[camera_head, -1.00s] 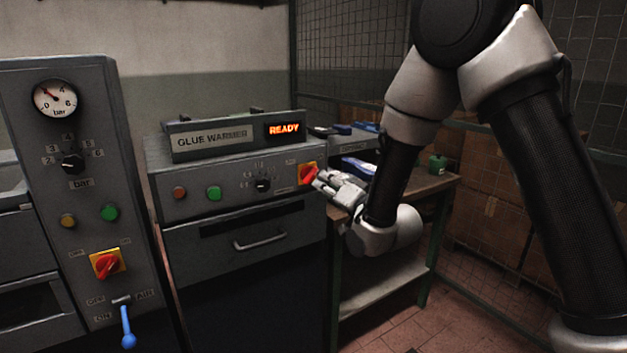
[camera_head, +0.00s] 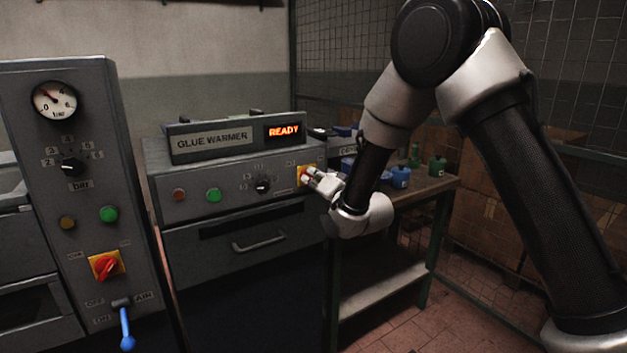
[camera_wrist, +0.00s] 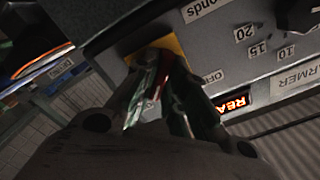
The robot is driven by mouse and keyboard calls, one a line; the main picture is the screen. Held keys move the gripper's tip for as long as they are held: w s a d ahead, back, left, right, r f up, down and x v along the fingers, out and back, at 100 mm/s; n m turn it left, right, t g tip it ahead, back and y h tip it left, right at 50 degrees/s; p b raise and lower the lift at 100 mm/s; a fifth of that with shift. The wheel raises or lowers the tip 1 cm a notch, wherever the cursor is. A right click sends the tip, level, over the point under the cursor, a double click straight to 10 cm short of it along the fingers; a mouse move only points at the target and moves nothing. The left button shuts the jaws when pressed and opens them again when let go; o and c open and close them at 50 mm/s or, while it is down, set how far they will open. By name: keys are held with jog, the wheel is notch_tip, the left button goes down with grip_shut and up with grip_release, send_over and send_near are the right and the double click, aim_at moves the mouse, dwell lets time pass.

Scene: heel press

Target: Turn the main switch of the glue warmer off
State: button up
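The glue warmer (camera_head: 225,190) is a grey cabinet with a lit READY display (camera_head: 283,131) on top. Its main switch (camera_head: 301,171), a red handle on a yellow plate, is at the panel's right end, mostly hidden by my gripper (camera_head: 308,177) in the head view. In the wrist view the yellow plate (camera_wrist: 166,45) shows with an OFF label beside it. My gripper (camera_wrist: 160,85) is at the plate, its fingers close together on both sides of the red handle (camera_wrist: 157,92), apparently shut on it. The handle's exact angle is hard to tell.
Left of the warmer's switch are a dial (camera_head: 262,186), a green button (camera_head: 213,195) and a red button (camera_head: 179,195). The press panel (camera_head: 75,120) at left has a similar red switch (camera_head: 106,266) and a blue lever (camera_head: 126,330). A bench (camera_head: 425,189) with containers stands at right.

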jog(key=shift+n, duration=0.4)
grip_shut()
jog(key=n, duration=0.3)
jog(key=shift+n, duration=0.3)
jog(key=n, duration=0.4)
jog(key=shift+n, duration=4.7)
jog(key=o, duration=0.7)
grip_release()
jog(key=shift+c, duration=0.2)
